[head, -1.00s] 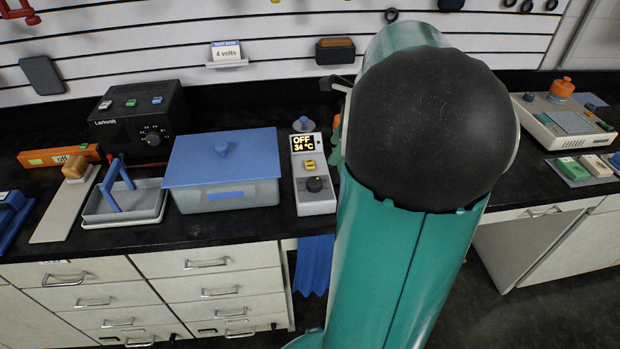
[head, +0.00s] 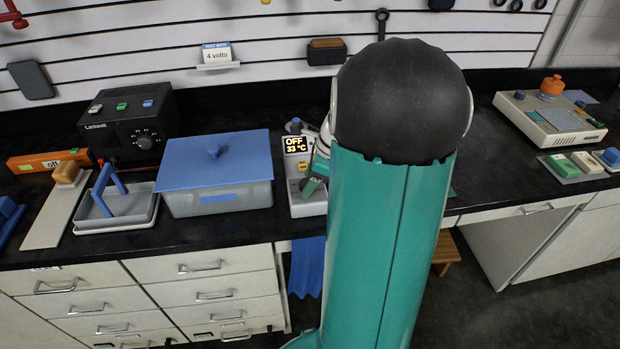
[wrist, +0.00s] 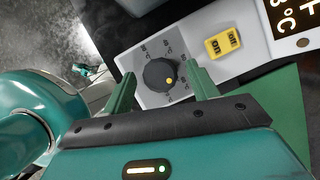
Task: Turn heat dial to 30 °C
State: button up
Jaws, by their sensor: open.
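The heater control box (head: 308,205) stands on the black bench, right of the blue-lidded tank. Its display (head: 295,145) reads OFF and 33 °C. The wrist view shows its round black heat dial (wrist: 160,75) with a yellow dot at the lower right, and a yellow switch (wrist: 222,44) beside it. My gripper (wrist: 162,92) is open, with one green finger on each side of the dial. I cannot tell whether the fingers touch it.
A lidded tank (head: 215,160) stands close left of the box. Further left are a tray with a blue handle (head: 112,210) and a black power supply (head: 130,125). A beige device (head: 550,120) stands at the far right. The bench's front edge is close to the box.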

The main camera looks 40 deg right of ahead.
jog(key=c, duration=1)
